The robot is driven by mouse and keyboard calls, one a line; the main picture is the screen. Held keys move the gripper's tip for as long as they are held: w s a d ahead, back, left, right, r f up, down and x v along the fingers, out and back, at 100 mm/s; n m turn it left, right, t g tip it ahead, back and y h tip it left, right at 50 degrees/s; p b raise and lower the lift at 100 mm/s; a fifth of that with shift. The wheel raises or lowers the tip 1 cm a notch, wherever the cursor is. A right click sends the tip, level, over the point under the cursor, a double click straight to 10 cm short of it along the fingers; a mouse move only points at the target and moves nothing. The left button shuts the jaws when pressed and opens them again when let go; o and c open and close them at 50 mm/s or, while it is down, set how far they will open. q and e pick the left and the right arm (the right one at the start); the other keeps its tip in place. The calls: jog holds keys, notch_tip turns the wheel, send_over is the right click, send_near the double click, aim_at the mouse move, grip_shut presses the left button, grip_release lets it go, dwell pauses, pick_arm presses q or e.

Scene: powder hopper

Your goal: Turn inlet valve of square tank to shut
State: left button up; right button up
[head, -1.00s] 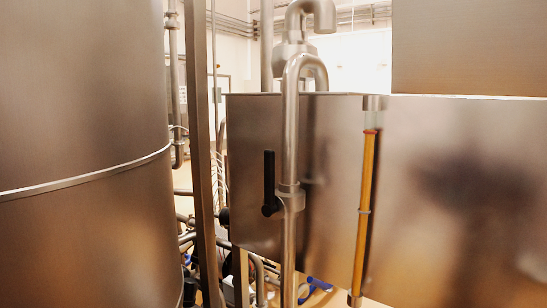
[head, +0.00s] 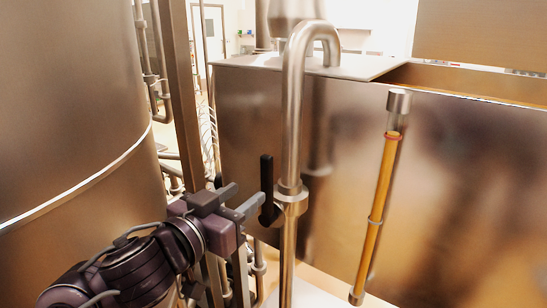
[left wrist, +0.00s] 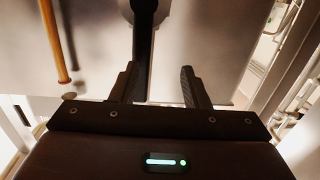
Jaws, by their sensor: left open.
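The square tank (head: 345,185) is a brushed steel box filling the middle and right of the head view. A steel inlet pipe (head: 292,110) curves over its top edge and runs down its front. The inlet valve's black handle (head: 267,188) points straight up beside the pipe, along it. My left gripper (head: 243,197) is open just left of the handle, with its fingers pointing at it. In the left wrist view the handle (left wrist: 143,45) shows in the gap between the fingertips (left wrist: 158,72), close to the left one. I cannot tell whether they touch. My right gripper is out of view.
A large round steel tank (head: 70,120) stands at the left. A steel post (head: 177,80) stands between the tanks, close to my left arm. An amber sight tube (head: 380,185) is fixed to the square tank's front, right of the pipe.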

aim_at(263, 177)
pick_arm(q)
jog(key=r, duration=0.1)
jog(key=s+d+r+m+h, duration=0.1)
jog(key=shift+s+r, duration=0.3)
jog(key=shift+r, duration=0.05)
jog(key=shift+d+r, duration=0.15)
jog(key=shift+d, duration=0.1)
jog(key=x, duration=0.7)
jog(key=shift+w+d+p, duration=0.1)
jog(key=shift+w+p, duration=0.05)
jog(key=shift+p, duration=0.25)
grip_shut()
